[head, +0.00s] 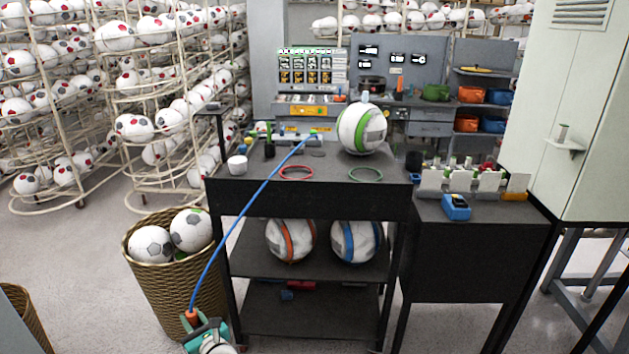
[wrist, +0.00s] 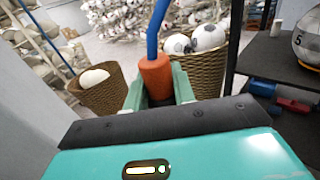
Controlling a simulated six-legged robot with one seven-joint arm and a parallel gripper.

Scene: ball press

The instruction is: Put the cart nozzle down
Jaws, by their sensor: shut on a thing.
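My gripper (head: 201,327) is at the bottom of the head view, low and in front of the cart's left side. It is shut on the orange nozzle (head: 191,317), which also shows upright between the jaws in the wrist view (wrist: 155,75). A blue hose (head: 240,220) runs from the nozzle up to a green fitting (head: 313,133) at the back of the black cart (head: 325,172). The nozzle's lower end is hidden by my gripper in the wrist view.
A wicker basket (head: 175,275) with several balls stands left of the cart. The cart top holds a green-striped ball (head: 362,128), a red ring (head: 296,172), a green ring (head: 365,174) and a white cup (head: 237,165). A side table (head: 470,225) stands at right. Floor is clear in front.

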